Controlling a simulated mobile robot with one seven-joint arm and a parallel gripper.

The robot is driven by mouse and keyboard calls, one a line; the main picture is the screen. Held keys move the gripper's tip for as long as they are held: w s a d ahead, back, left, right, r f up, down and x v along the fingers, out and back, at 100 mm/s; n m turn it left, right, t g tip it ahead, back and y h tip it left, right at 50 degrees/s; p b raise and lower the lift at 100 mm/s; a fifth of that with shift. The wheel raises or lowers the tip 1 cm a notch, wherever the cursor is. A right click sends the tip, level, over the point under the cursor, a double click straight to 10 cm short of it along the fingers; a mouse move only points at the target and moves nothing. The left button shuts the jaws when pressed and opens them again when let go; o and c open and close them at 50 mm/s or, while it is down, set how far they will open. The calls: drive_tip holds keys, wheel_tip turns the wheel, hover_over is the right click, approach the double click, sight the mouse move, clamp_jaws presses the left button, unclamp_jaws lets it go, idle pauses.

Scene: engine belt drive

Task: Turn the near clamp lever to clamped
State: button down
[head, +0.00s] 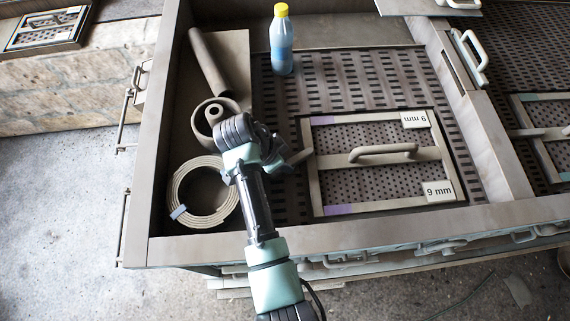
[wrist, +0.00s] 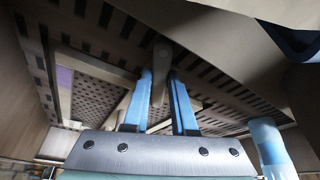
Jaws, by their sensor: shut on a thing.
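A grey clamp lever (wrist: 161,56) with a rounded end shows between the two blue fingers of my gripper (wrist: 160,76) in the wrist view. The fingers are shut on it. In the head view a short grey bar, which looks like this lever (head: 300,157), sticks out at a slant beside the left edge of a framed perforated panel (head: 315,185). My wrist and hand hide most of the fingers there. I cannot tell from these views whether the lever stands at clamped.
The panel has a grey handle (head: 382,152) and labels reading 9 mm (head: 438,191). A blue bottle with a yellow cap (head: 281,45) stands behind. A coiled belt or hose (head: 182,213) and a grey tube (head: 208,62) lie left of my arm. The tray wall (head: 330,240) runs in front.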

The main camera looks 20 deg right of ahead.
drive_tip(key=m+b, duration=0.1)
drive_tip(key=m+g+b, duration=0.1)
drive_tip(key=m, duration=0.1)
drive_tip(key=shift+w+f, duration=0.15)
drive_tip(key=shift+w, duration=0.25)
drive_tip(key=shift+w+m+g+b, duration=0.15)
drive_tip(key=shift+m+g+b, duration=0.25)
drive_tip(key=shift+m+b, duration=0.45)
drive_tip(key=shift+m, duration=0.45)
drive_tip(key=c, duration=0.7)
unclamp_jaws()
drive_tip(key=shift+r, duration=0.2)
drive_tip(key=p+v, duration=0.3)
drive_tip(key=v, duration=1)
drive_tip(key=shift+w+d, duration=0.1)
drive_tip(key=shift+d, duration=0.1)
